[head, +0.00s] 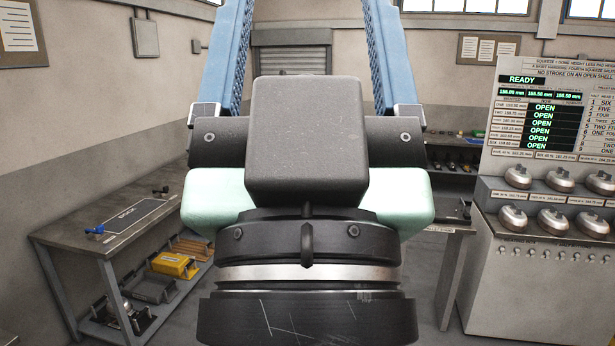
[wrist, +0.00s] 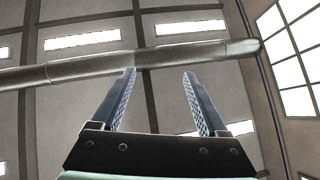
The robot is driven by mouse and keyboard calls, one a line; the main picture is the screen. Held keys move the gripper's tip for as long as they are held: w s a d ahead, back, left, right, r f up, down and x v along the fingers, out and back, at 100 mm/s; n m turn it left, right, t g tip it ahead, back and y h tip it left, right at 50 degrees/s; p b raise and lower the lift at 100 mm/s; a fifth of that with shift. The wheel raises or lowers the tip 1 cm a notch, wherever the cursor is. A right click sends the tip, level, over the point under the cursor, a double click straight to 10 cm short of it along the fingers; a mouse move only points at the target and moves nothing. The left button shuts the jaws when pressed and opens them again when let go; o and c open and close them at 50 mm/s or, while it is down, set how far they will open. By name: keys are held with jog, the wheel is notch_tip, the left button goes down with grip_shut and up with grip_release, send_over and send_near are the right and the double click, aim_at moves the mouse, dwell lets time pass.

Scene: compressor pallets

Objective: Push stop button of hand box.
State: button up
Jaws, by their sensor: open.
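My gripper (wrist: 159,75) is open and empty, its two blue ribbed fingers well apart. In the head view the gripper (head: 312,30) points up and away, and its fingertips run out of the top of the picture. I cannot make out a hand box or a stop button in either view. The wrist view shows only the ceiling, windows and a metal bar, so no button is near the fingers there.
A grey machine (head: 570,250) with a READY display and several round metal domes stands at right. A workbench (head: 75,237) with a blue item (head: 95,231) is at left; a yellow box (head: 174,265) sits on its lower shelf. A metal bar (wrist: 90,66) crosses the wrist view.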

grip_shut()
dwell(1.4)
